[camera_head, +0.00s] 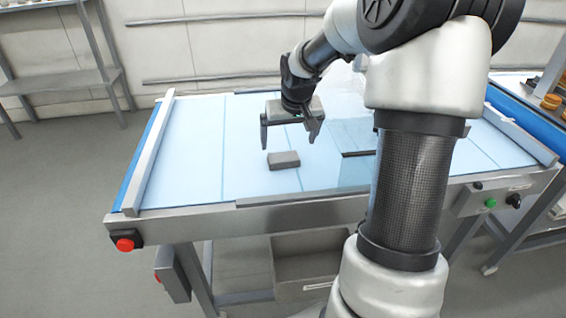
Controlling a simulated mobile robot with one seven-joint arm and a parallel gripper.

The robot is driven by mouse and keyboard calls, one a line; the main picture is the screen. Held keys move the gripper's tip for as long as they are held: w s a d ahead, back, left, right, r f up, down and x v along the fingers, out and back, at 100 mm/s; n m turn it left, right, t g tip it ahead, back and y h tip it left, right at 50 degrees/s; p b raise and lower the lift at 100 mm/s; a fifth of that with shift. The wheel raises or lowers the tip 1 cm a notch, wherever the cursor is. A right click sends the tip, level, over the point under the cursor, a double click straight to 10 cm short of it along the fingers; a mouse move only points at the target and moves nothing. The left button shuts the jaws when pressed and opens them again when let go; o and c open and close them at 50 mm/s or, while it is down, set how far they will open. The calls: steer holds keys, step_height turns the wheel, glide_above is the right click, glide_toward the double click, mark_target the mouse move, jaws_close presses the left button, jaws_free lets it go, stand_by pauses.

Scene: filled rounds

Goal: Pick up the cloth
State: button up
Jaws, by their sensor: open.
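A small grey, flat, box-shaped item (284,160), which looks like the folded cloth, lies on the light blue belt near its front edge. My gripper (289,145) is open and points down, with its two fingers spread apart. In the picture it shows just above and behind the grey item. The gap between the fingers looks empty, and the fingers appear apart from the item. The exact height of my gripper over the belt is hard to tell.
The belt table (180,213) has raised side rails (151,150) and a metal front edge. A clear panel (357,172) and a dark bar (358,154) stand right of the item, partly behind my arm. The belt's left part is clear. A grey bin (310,290) is underneath.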

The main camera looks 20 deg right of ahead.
mark_target(283, 157)
steer(key=x, duration=0.5)
steer(key=a+b+x, duration=0.1)
steer(key=x, duration=0.1)
steer(key=shift+f, duration=0.15)
steer(key=shift+w+d+f, duration=0.1)
steer(key=shift+w+f, duration=0.1)
steer(key=shift+f, duration=0.25)
steer(key=c, duration=1.1)
